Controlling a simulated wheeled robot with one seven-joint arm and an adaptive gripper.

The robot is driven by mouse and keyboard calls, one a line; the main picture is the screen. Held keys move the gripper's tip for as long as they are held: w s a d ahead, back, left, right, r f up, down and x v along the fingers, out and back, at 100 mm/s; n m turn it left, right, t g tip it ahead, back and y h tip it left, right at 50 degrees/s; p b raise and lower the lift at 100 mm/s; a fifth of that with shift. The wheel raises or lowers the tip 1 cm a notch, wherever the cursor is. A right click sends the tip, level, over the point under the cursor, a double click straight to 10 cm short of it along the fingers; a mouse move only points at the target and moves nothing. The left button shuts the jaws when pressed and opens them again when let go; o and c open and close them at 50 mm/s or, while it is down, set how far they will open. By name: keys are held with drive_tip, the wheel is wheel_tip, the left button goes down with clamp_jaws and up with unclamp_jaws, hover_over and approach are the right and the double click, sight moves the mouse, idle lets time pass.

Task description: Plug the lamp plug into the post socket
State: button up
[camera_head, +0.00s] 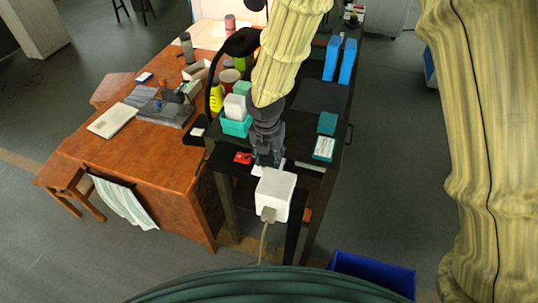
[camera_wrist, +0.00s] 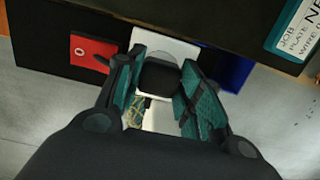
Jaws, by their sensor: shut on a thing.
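My gripper (camera_head: 268,158) is over the front edge of the dark bench, pointing down. In the wrist view my gripper (camera_wrist: 160,100) is shut on a dark rounded block (camera_wrist: 158,78), which looks like the lamp plug. A white box (camera_head: 276,188), which looks like the post socket, is just below and in front of the fingers in the head view. A pale plug (camera_head: 268,214) with a cord hanging down is on its near face. A white surface (camera_wrist: 165,46) lies behind the block in the wrist view. I cannot tell whether block and box touch.
A red item (camera_head: 243,157) and a teal-and-white labelled box (camera_head: 324,148) are near the bench's front. Teal and white containers (camera_head: 236,125) and blue holders (camera_head: 340,60) stand further back. A blue bin (camera_head: 372,275) is on the floor. A wooden desk (camera_head: 150,165) adjoins at left.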

drive_tip(key=shift+f, duration=0.2)
drive_tip(key=o, duration=1)
drive_tip(key=r, duration=0.4)
drive_tip(key=s+r, duration=0.1)
drive_tip(key=r, duration=0.7)
drive_tip(key=shift+s+a, duration=0.15)
drive_tip(key=shift+a, duration=0.05)
